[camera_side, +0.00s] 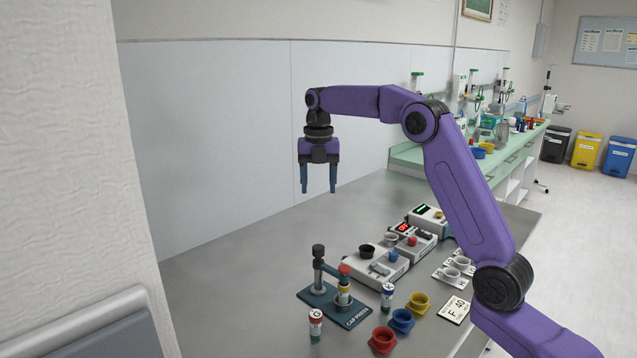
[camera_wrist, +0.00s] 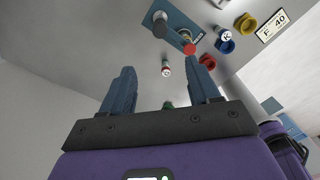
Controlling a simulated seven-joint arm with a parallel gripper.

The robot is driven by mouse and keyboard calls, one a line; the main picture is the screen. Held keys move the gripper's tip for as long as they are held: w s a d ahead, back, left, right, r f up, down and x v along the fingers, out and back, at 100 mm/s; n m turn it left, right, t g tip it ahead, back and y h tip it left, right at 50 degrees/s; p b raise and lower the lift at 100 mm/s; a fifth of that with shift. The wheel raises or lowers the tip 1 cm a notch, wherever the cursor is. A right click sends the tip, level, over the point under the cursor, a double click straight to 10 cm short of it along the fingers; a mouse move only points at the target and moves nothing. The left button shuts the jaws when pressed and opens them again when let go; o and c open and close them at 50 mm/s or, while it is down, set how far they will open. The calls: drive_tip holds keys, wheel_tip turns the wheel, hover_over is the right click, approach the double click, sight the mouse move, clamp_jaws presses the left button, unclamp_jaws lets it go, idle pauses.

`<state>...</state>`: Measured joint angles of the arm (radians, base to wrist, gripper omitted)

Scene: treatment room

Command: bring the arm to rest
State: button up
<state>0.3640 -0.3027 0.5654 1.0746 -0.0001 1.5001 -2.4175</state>
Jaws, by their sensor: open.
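My gripper (camera_side: 318,190) hangs from my raised purple arm, fingers pointing down, high above the grey table (camera_side: 230,285) near the back wall. Its two blue-grey fingers are apart with nothing between them in the side view. In the wrist view my gripper (camera_wrist: 160,88) also shows its fingers spread, and the table with its objects lies beyond them. The gripper touches nothing.
A blue stand (camera_side: 336,308) holds a vial under a red knob. Small vials (camera_side: 316,325) and red, blue and yellow cups (camera_side: 383,340) stand near it. White devices (camera_side: 375,267) and a card (camera_side: 454,310) lie right. The table's left part is clear.

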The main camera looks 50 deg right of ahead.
drive_tip(key=s+a+f+m, duration=0.2)
drive_tip(key=s+a+m, duration=0.5)
drive_tip(key=s+a, duration=0.9)
drive_tip(key=s+d+f+m, duration=0.1)
drive_tip(key=s+f+m, duration=0.2)
drive_tip(key=s, duration=0.9)
drive_tip(key=s+d+f+m, duration=0.2)
drive_tip(key=s+f+m, duration=0.2)
drive_tip(key=s, duration=0.9)
drive_tip(key=shift+d, duration=0.1)
